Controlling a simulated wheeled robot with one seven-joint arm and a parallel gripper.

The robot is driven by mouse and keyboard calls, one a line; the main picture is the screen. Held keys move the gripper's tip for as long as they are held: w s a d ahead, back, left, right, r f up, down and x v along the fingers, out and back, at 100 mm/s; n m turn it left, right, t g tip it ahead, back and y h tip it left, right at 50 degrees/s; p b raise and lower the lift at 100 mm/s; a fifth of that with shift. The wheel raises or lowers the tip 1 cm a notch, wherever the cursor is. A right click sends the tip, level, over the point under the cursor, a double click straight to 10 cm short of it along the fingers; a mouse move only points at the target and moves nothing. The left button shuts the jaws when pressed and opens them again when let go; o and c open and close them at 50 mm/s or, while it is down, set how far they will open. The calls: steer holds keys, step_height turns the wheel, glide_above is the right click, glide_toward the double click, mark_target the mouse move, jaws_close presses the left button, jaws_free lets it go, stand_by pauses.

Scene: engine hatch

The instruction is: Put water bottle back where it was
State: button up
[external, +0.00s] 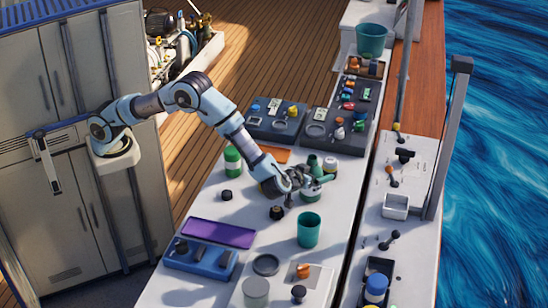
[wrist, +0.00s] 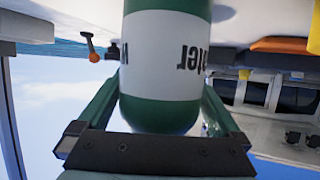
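A green water bottle with a white label band (wrist: 160,60) fills the middle of the wrist view, its lettering upside down. It also shows in the external view (external: 310,194), upright at the table's right side. My gripper (external: 306,182) is at this bottle. In the wrist view, its two green fingers (wrist: 160,105) lie on either side of the bottle, close to its sides. I cannot tell whether they press on it. The bottle's base is outside the wrist view, and its top end is partly behind the gripper.
A similar green and white bottle (external: 232,162) stands left of my arm. A teal cup (external: 308,230) stands in front of the gripper. A purple tray (external: 218,233) and small dark knobs (external: 277,212) lie nearby. Dark organizer trays (external: 340,130) are behind.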

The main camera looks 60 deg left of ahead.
steer(key=shift+r, duration=0.15)
steer(key=b+v, duration=0.3)
steer(key=v, duration=0.9)
steer(key=w+a+r+h, duration=0.1)
steer(key=w, duration=0.1)
steer(key=w+a+r+h, duration=0.1)
steer(key=w+a, duration=0.1)
steer(key=w, duration=0.1)
steer(key=w+a+r+m+t+h, duration=0.1)
steer(key=w+r, duration=0.1)
steer(key=w, duration=0.1)
steer(key=shift+w+a, duration=0.2)
steer(key=shift+a, duration=0.15)
steer(key=a+m+g+h, duration=0.3)
steer(key=a+m+h, duration=0.15)
steer(key=a, duration=0.85)
steer(key=s+a+f+g+y, duration=0.1)
steer(key=s+a+f+g, duration=0.3)
steer(key=s+a, duration=0.8)
steer(key=s+a+f+g+y, duration=0.1)
steer(key=s+a+f+g, duration=0.3)
steer(key=s+a, duration=0.8)
steer(key=shift+a+f+g, duration=0.4)
steer(key=shift+a+f, duration=0.05)
steer(key=shift+a, duration=0.35)
